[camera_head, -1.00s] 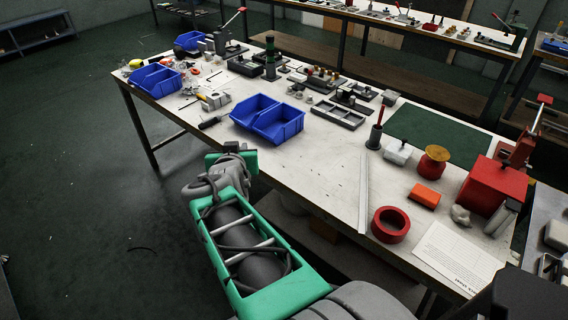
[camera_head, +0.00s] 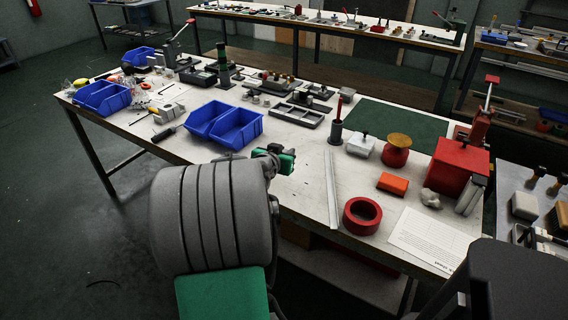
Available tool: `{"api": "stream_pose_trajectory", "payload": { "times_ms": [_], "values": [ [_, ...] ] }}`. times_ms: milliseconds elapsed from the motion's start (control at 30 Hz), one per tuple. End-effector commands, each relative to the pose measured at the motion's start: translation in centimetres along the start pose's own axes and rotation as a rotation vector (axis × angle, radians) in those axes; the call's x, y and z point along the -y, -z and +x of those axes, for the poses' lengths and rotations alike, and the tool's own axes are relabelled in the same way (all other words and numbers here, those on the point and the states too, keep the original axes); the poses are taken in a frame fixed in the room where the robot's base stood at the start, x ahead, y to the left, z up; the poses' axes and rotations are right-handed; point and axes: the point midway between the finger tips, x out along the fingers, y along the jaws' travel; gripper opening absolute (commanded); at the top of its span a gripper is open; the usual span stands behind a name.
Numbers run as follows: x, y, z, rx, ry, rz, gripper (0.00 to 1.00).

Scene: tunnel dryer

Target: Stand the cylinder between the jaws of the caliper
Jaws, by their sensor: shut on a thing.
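The end of my arm, a green and dark wrist part (camera_head: 282,160), is over the near edge of the workbench, just below the blue bins. My gripper's fingers are hidden from this view, so I cannot see what is between them. I cannot make out a caliper or its jaws on the bench. Small metal pieces (camera_head: 263,100) stand behind the blue bins, too small to tell whether one is the cylinder.
The white workbench (camera_head: 300,205) holds blue bins (camera_head: 238,128), a long metal strip (camera_head: 331,188), a red ring (camera_head: 362,215), an orange block (camera_head: 393,182), a red box (camera_head: 459,168) and a paper sheet (camera_head: 430,238). The green mat (camera_head: 397,125) looks clear.

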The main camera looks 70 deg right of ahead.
Motion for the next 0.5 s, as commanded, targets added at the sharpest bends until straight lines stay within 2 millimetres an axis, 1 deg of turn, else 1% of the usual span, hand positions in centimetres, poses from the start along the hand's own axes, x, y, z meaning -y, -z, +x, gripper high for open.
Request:
{"api": "stream_pose_trajectory", "payload": {
  "times_ms": [33,167,233,300,367,500],
  "values": [
    [0.1,-0.5,0.9,0.000,-0.001,0.000,0.00],
    [0.3,-1.1,2.1,-0.001,0.000,0.000,0.00],
    [0.4,-1.8,2.8,0.000,0.000,-0.001,0.00],
    [0.4,-3.1,3.2,0.001,0.001,-0.001,0.00],
    [0.4,-3.9,3.5,0.000,0.001,-0.001,0.00],
    [0.5,-4.0,3.6,-0.004,0.002,0.002,0.00]
  ]
}}
